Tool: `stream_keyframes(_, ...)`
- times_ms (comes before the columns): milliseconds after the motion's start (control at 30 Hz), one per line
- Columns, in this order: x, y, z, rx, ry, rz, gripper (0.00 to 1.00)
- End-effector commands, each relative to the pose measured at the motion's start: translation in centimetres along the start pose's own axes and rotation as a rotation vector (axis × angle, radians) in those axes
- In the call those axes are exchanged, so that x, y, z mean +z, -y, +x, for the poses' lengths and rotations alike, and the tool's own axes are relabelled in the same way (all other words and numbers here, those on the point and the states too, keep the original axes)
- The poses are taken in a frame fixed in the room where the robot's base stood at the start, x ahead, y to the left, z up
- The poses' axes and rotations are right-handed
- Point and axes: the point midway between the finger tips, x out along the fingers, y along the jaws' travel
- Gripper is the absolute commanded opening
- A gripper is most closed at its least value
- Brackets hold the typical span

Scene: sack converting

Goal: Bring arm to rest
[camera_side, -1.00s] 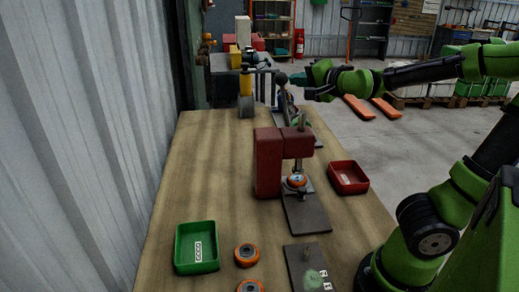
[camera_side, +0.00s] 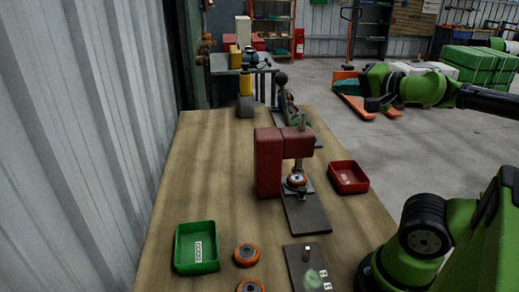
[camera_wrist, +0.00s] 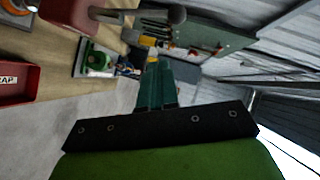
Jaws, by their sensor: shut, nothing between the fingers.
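My gripper (camera_side: 338,83) is up at the right of the side view, off the right edge of the workbench (camera_side: 215,160) and over the floor. In the wrist view its teal fingers (camera_wrist: 155,85) are together with nothing between them. My arm reaches in from the right edge of the side view, its forearm about level. The gripper touches nothing that I can see.
On the bench stand a red press (camera_side: 270,160) with an orange-rimmed part, a red bin (camera_side: 348,177), a green bin (camera_side: 197,247), orange-rimmed rollers (camera_side: 246,254) and a lever tool (camera_side: 282,85). Pallets with green crates (camera_side: 480,65) stand behind.

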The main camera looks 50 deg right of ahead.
Motion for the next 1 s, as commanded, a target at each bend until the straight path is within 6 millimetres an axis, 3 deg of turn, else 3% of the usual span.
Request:
stream_keyframes(67,2.5,-0.1,0.0,0.045,0.086,-0.100,0.00)
stream_keyframes(300,15.6,-0.4,-1.9,0.203,0.522,-0.591,0.00)
stream_keyframes(433,20.5,-1.3,-3.4,0.252,0.690,-0.752,0.00)
stream_keyframes(600,22.6,-1.8,-3.8,0.282,0.746,-0.820,0.00)
stream_keyframes(1000,22.6,-1.9,-3.7,0.287,0.742,-0.820,0.00)
